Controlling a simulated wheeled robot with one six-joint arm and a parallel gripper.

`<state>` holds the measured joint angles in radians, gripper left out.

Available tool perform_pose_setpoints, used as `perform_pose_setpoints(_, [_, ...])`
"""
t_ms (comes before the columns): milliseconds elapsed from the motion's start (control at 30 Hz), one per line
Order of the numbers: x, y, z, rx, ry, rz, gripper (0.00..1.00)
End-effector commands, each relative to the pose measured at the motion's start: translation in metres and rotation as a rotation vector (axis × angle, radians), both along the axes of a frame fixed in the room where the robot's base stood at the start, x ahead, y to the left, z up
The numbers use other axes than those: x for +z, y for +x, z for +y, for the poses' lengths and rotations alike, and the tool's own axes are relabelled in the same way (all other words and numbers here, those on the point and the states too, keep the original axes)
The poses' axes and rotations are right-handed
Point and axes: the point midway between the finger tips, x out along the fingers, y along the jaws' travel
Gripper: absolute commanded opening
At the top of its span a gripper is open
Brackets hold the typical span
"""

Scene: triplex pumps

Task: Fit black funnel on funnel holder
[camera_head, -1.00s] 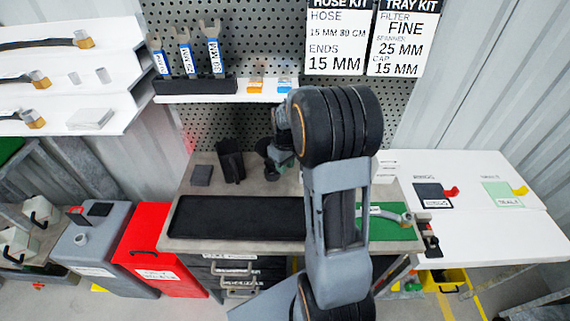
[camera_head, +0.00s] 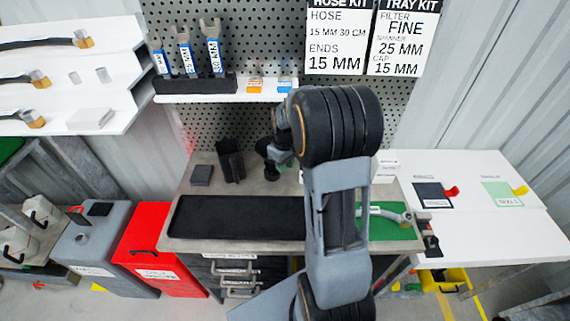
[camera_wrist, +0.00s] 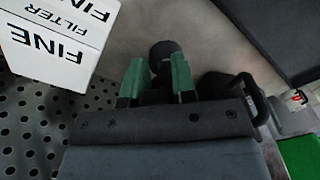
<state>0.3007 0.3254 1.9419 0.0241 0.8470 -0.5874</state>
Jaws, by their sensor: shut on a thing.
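My gripper (camera_wrist: 158,80) shows in the wrist view with two green fingers shut on a black round-ended piece, which looks like the black funnel (camera_wrist: 164,52). Its lower part is hidden between the fingers. In the head view my gripper (camera_head: 282,154) is mostly behind my arm, above the back of the workbench. A dark round shape there (camera_head: 263,147) appears to be the held funnel. A small dark piece (camera_head: 272,172) shows just below it; whether they touch is unclear. I cannot identify the funnel holder with certainty.
A black mat (camera_head: 235,217) lies in front. In the wrist view a white FINE FILTER box (camera_wrist: 60,40) is close on the left, and a dark handled object (camera_wrist: 225,85) on the right.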

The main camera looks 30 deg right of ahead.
Motion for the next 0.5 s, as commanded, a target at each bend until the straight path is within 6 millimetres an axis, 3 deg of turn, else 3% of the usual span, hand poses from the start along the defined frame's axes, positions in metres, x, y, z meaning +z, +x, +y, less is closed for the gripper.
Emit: perform_pose_setpoints(500, [-0.0062, 0.0001, 0.0, 0.0, 0.0, 0.0, 0.01])
